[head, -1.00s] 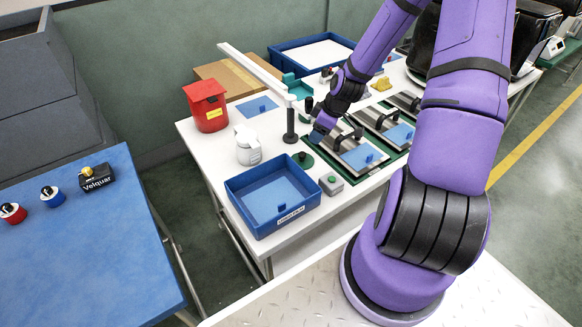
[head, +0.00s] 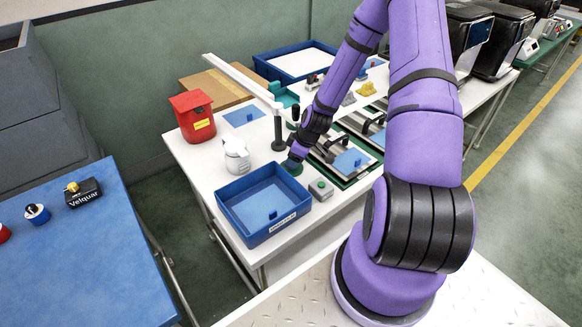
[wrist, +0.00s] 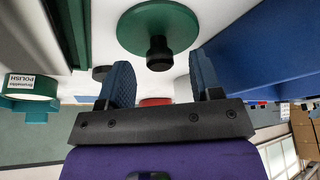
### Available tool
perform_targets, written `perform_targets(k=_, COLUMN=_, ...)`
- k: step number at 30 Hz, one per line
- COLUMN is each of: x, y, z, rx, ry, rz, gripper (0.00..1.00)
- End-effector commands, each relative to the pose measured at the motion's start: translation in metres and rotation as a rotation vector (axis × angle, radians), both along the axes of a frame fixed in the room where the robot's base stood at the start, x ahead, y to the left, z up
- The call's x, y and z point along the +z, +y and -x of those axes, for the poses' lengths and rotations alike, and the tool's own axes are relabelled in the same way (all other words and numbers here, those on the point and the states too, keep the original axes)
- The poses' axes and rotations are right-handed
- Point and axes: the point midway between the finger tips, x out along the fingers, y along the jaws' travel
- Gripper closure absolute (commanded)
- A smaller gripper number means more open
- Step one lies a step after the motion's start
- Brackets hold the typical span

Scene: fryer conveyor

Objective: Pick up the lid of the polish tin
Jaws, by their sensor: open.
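A round green lid with a black knob (wrist: 158,28) lies on the white table; in the head view the lid (head: 293,169) is partly hidden by my gripper. My gripper (head: 291,160) is just over or beside it. In the wrist view my gripper (wrist: 162,80) is open, its two blue fingers apart with nothing between them. The lid's knob stands ahead of the gap between the fingertips, apart from both. A teal-green tin labelled POLISH (wrist: 34,102) shows at the left of the wrist view.
A blue bin (head: 236,222) stands close to the lid, with a small green-button box (head: 321,189) beside it. A white jug (head: 236,155), a red box (head: 193,117) and a black post (head: 278,132) stand behind. Metal plates with black handles (head: 345,160) lie to the right.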

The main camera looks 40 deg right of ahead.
Motion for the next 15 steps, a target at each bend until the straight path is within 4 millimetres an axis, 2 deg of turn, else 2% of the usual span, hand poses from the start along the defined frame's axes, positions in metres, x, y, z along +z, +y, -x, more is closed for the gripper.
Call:
perform_targets(k=4, x=-0.013, y=0.004, z=-0.004, rx=0.001, ry=0.002, rz=-0.001, gripper=0.41)
perform_targets(k=13, x=-0.016, y=0.004, z=-0.005, rx=0.0, ry=0.0, rz=0.001, gripper=0.41)
perform_targets(k=14, x=-0.016, y=0.004, z=-0.005, rx=0.0, ry=0.0, rz=0.001, gripper=0.45)
perform_targets(k=15, x=-0.016, y=0.004, z=-0.005, rx=0.0, ry=0.001, rz=0.001, gripper=0.55)
